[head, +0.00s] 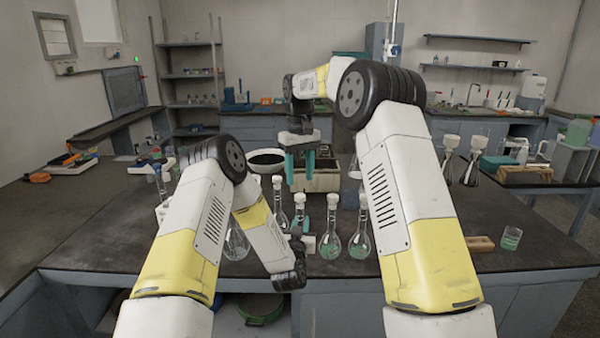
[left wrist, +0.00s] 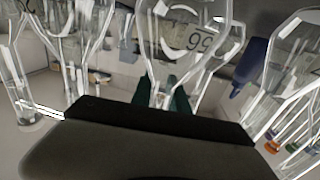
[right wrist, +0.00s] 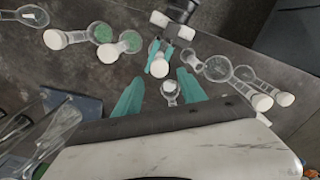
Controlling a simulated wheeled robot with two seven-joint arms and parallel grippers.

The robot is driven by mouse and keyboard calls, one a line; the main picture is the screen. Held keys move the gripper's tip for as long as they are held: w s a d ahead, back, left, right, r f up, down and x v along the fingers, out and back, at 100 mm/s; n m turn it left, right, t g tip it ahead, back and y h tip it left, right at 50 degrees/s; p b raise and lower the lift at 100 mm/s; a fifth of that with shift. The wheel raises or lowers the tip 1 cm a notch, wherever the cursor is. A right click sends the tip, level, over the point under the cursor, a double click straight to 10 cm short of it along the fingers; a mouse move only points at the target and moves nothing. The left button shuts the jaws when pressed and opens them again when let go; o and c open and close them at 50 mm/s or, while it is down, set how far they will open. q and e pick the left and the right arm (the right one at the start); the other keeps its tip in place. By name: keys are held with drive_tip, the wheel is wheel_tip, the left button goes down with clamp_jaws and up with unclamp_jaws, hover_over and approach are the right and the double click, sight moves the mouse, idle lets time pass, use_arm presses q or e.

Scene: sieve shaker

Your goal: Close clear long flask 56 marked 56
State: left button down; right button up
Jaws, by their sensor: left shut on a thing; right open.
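In the left wrist view, the clear flask marked 56 (left wrist: 190,35) is upside down in the picture, with its neck between the teal fingers of my left gripper (left wrist: 162,98). My left gripper is shut on that neck. In the head view, a white cap (head: 300,198) shows at the top of the held flask, and my left gripper (head: 299,226) is just below it. My right gripper (head: 302,165) is open above and behind the cap. In the right wrist view, the cap (right wrist: 159,68) lies beyond the open right fingers (right wrist: 160,92). A small clear glass piece (right wrist: 170,92) shows between them; its kind is unclear.
Two white-capped flasks with green contents (head: 331,243) (head: 359,243) stand close to the right of the held flask. A clear flask (head: 236,243) stands left. A beaker (head: 511,238) and wooden block (head: 480,243) are farther right. A bin (head: 318,178) stands behind.

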sight(300, 195)
drive_tip(key=n, duration=0.3)
drive_tip(key=shift+r, duration=0.3)
drive_tip(key=shift+f, duration=0.1)
drive_tip(key=shift+f, duration=3.95)
drive_tip(key=shift+c, duration=0.5)
clamp_jaws()
drive_tip(key=shift+o, duration=1.2)
unclamp_jaws()
